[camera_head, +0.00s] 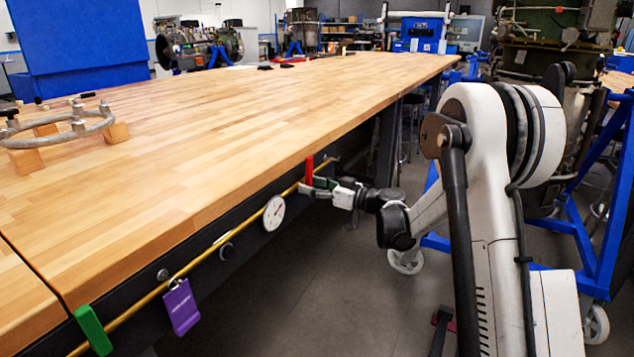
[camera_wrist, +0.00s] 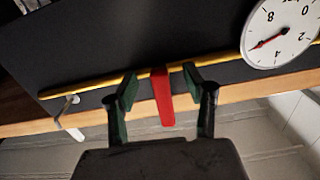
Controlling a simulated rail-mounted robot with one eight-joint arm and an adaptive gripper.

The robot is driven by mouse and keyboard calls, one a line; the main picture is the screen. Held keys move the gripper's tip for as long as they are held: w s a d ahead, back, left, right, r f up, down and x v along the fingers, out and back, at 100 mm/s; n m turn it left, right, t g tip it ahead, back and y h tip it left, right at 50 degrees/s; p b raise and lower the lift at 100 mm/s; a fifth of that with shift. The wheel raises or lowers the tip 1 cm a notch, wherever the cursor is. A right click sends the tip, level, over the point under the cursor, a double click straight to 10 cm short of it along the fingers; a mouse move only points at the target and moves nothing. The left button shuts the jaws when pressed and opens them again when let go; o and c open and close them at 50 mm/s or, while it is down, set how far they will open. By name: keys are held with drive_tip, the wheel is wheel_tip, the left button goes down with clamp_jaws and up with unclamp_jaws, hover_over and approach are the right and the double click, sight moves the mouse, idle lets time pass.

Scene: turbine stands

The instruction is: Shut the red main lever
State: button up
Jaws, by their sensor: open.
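The red main lever (camera_head: 309,169) is on the yellow pipe (camera_head: 190,268) along the table's front side. In the head view it stands up from the pipe, roughly crosswise to it. My gripper (camera_head: 318,187) is close to the lever at the pipe. In the wrist view the red lever (camera_wrist: 163,98) lies between the two green fingers of my gripper (camera_wrist: 160,82). The fingers are open, one on each side of the lever, with a gap visible on both sides. The lever's base at the pipe is in view.
A round dial gauge (camera_head: 274,213) sits on the pipe left of the lever; it also shows in the wrist view (camera_wrist: 280,32). A purple lever (camera_head: 181,307) and a green lever (camera_head: 93,330) are farther left. The wooden tabletop (camera_head: 230,120) overhangs the pipe closely.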

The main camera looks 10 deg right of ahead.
sight(311, 185)
drive_tip(key=shift+s, duration=0.1)
drive_tip(key=shift+v, duration=2.45)
